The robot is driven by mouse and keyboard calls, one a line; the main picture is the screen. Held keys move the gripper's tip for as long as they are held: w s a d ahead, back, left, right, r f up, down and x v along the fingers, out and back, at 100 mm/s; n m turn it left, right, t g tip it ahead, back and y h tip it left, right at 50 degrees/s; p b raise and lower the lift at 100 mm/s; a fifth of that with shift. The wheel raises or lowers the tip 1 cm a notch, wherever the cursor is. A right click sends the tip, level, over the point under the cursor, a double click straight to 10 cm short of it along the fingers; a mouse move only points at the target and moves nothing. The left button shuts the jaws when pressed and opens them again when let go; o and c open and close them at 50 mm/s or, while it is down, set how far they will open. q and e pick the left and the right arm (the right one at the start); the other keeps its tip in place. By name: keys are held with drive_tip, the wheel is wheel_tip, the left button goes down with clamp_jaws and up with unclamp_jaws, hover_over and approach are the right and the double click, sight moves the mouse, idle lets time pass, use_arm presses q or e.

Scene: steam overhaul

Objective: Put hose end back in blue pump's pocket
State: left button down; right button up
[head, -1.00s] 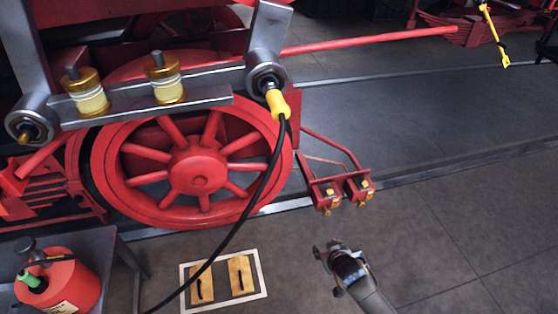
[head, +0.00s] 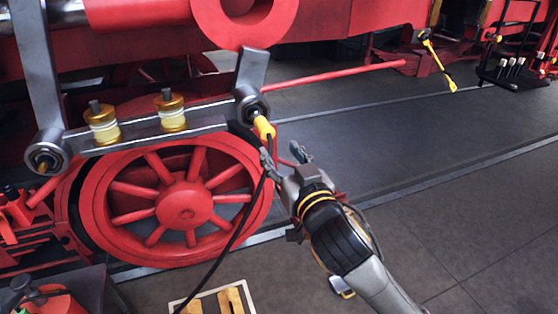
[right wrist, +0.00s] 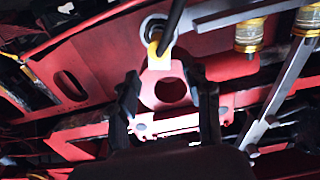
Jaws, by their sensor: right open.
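The yellow hose end (head: 263,128) sits on the round metal joint at the right end of the grey rod, above the red wheel. A black hose (head: 232,238) hangs from it down to the lower left. My right gripper (head: 284,155) is open just below and to the right of the hose end, its fingers empty. In the right wrist view the yellow hose end (right wrist: 153,58) shows beyond the fingers of the open gripper (right wrist: 167,88), apart from them. No blue pump or pocket is in view. My left gripper is not in view.
The grey rod (head: 150,138) with two brass-and-white cups crosses in front of the red spoked wheel (head: 182,204). A red can (head: 55,304) stands at lower left.

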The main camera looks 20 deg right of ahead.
sight(268, 135)
drive_tip(key=w, duration=0.9)
drive_tip(key=shift+a+f, duration=0.1)
clamp_jaws()
drive_tip(key=shift+s, duration=0.1)
drive_tip(key=shift+s+p, duration=0.45)
drive_tip(key=shift+s, duration=1.95)
